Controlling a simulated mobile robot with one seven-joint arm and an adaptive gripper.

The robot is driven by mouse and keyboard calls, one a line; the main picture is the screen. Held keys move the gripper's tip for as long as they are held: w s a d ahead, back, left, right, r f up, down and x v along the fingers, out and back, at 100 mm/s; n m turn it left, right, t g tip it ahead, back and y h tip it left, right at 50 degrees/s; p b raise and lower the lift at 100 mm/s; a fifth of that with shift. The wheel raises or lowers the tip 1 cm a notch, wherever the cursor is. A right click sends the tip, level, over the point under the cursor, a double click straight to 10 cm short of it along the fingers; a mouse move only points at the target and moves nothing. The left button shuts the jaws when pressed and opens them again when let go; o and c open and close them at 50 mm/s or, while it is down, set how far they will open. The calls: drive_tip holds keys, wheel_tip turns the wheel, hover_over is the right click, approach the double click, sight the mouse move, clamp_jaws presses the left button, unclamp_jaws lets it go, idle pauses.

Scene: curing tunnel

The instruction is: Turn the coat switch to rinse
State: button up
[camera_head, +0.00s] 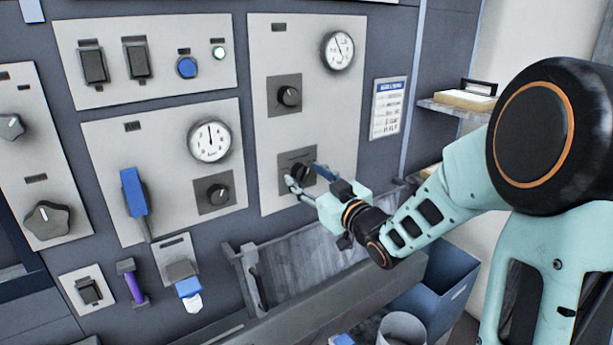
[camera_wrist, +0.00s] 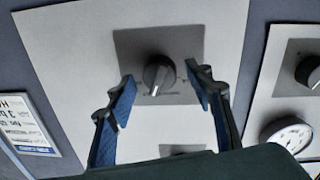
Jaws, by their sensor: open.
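A black rotary switch (camera_head: 301,172) on a dark square plate sits low on the tall light panel. My gripper (camera_head: 303,177) is open in front of it, with one finger on each side. In the wrist view the switch (camera_wrist: 157,75) lies between the two blue-padded fingertips (camera_wrist: 159,79), with gaps on both sides, and I see no contact. A pale line marks the knob. Small marks on its plate are too faint to read, so I cannot confirm that this is the coat switch or its setting.
A similar knob (camera_head: 289,96) and a gauge (camera_head: 338,50) are above it on the same panel. Left panels carry another gauge (camera_head: 209,140), a knob (camera_head: 218,193) and a blue-handled lever (camera_head: 133,192). A grey trough (camera_head: 310,262) projects below.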

drive_tip(key=shift+w+a, duration=0.1)
drive_tip(key=shift+w, duration=0.05)
drive_tip(key=c, duration=1.2)
drive_tip(key=shift+o, duration=0.2)
drive_tip(key=shift+m, duration=0.4)
drive_tip(key=m+p, duration=0.2)
drive_tip(key=m, duration=0.1)
drive_tip(key=shift+r+m+p, duration=0.15)
drive_tip(key=shift+m+p, duration=0.15)
drive_tip(key=shift+m+g+p, duration=0.3)
drive_tip(key=shift+m+p, duration=1.1)
drive_tip(key=shift+m, duration=0.7)
